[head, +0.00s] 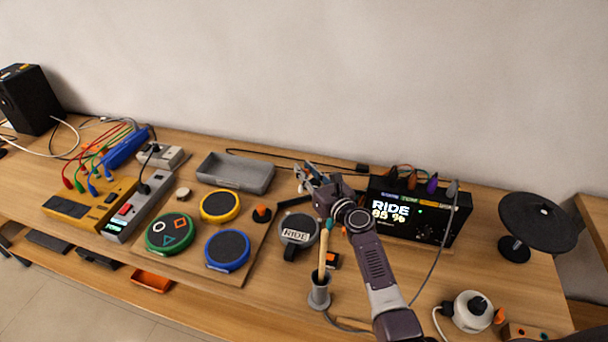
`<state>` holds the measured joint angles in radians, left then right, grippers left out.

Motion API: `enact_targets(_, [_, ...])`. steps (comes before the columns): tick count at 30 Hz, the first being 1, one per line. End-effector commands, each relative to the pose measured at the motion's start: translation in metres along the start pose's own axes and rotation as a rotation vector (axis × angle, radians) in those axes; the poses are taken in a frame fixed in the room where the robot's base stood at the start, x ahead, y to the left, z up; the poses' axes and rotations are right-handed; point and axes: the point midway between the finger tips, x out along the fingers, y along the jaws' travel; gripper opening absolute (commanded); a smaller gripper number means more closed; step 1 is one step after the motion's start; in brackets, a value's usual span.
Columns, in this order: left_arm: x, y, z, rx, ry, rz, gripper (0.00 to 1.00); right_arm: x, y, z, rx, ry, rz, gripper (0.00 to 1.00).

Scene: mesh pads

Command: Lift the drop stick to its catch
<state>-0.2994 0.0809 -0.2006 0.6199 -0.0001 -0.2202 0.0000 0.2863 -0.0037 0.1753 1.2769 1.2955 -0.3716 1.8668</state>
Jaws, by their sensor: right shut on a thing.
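My right gripper (307,175) is over the back middle of the table, its arm coming in from the lower right. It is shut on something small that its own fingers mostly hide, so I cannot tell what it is. A dark, slim piece (293,202) lies just below it. A pale wooden stick (322,258) with a teal tip stands upright in a grey cup (319,296), left of my forearm. I cannot tell whether either is the drop stick, and no catch is clearly visible. My left gripper is not in view.
A black module (410,213) reading "RIDE 85 %" stands right of my wrist. Yellow (219,205), green (168,235) and blue (227,249) pads sit on a board. A grey tray (235,173) is behind; a black cymbal pad (537,221) stands right.

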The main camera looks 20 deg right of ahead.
Motion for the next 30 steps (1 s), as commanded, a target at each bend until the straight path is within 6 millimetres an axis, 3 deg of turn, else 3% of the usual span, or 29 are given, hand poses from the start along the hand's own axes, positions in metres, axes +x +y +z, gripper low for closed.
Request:
enact_targets(1, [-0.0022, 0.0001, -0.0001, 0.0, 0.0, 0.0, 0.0, 0.0013, -0.0041, 0.0071, -0.003, -0.007, -0.007, 0.0])
enact_targets(17, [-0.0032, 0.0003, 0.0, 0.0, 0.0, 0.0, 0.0, 0.0024, -0.0069, 0.0078, -0.004, -0.006, -0.009, 0.0])
enact_targets(18, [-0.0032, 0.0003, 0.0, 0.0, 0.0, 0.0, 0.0, 0.0024, -0.0069, 0.0078, -0.004, -0.006, -0.009, 0.2])
enact_targets(22, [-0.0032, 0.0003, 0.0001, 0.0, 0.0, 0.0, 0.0, 0.0023, -0.0061, 0.0068, -0.003, -0.004, -0.007, 0.34])
enact_targets(30, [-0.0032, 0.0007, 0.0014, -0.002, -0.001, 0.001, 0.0, 0.0019, -0.0041, 0.0051, -0.001, -0.001, -0.003, 0.34])
